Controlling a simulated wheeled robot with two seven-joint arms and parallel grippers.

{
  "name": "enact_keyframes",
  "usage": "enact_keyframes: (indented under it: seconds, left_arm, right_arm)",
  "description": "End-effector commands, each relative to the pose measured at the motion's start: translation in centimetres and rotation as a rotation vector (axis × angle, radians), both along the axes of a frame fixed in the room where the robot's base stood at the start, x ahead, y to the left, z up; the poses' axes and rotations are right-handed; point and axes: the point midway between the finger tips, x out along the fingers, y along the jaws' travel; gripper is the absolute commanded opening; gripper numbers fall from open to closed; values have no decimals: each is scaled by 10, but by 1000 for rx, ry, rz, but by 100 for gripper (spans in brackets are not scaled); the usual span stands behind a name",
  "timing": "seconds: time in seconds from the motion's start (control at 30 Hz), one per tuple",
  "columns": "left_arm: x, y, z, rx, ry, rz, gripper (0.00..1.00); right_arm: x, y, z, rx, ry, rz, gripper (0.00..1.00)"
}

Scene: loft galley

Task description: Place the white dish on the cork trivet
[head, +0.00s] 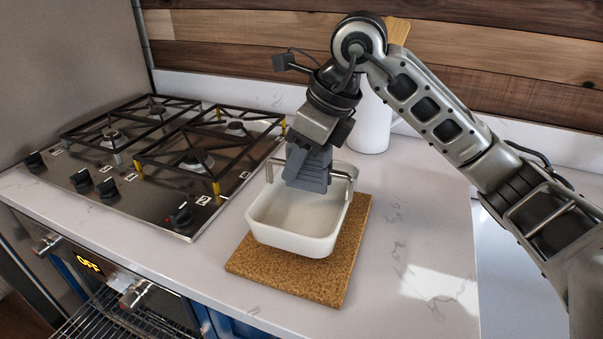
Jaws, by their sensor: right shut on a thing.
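The white dish (293,238) is a rectangular, empty, open-topped dish in the middle of the head view. It is over the cork trivet (335,275), a flat brown slab on the counter. I cannot tell whether the dish touches the trivet or hangs slightly above it. My right gripper (308,178) reaches down at the dish's far side and is shut on the dish, near a metal handle there. The gripper hides part of the far rim. My left gripper is not in view.
A gas stove (160,150) with black grates and knobs is left of the trivet. A white canister (371,122) stands behind the dish, partly hidden by my arm. The counter (420,230) right of the trivet is clear. An oven rack (125,310) shows below the front edge.

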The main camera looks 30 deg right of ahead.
Motion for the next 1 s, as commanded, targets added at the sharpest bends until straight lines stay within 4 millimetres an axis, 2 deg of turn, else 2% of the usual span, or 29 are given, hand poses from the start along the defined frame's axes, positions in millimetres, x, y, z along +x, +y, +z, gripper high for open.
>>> enact_keyframes:
  seconds: [0.07, 0.23, 0.63, 0.67, 0.7, 0.73, 1.0]
  left_arm:
    - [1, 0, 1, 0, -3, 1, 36]
    - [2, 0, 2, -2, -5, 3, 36]
    - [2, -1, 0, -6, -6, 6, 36]
    - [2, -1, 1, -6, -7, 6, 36]
    - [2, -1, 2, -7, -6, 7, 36]
    - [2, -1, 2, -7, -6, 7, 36]
    - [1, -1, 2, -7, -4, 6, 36]
  right_arm:
    - [0, -6, -9, -2, 2, -2, 10]
    - [0, -4, -31, -1, 0, -1, 10]
    - [0, -4, -37, -1, -3, -1, 10]
    - [0, -4, -38, -2, 0, -2, 38]
    - [0, -4, -37, -2, 1, -1, 49]
    - [0, -4, -37, -2, 1, -1, 54]
    - [0, -4, -36, -2, 1, -1, 54]
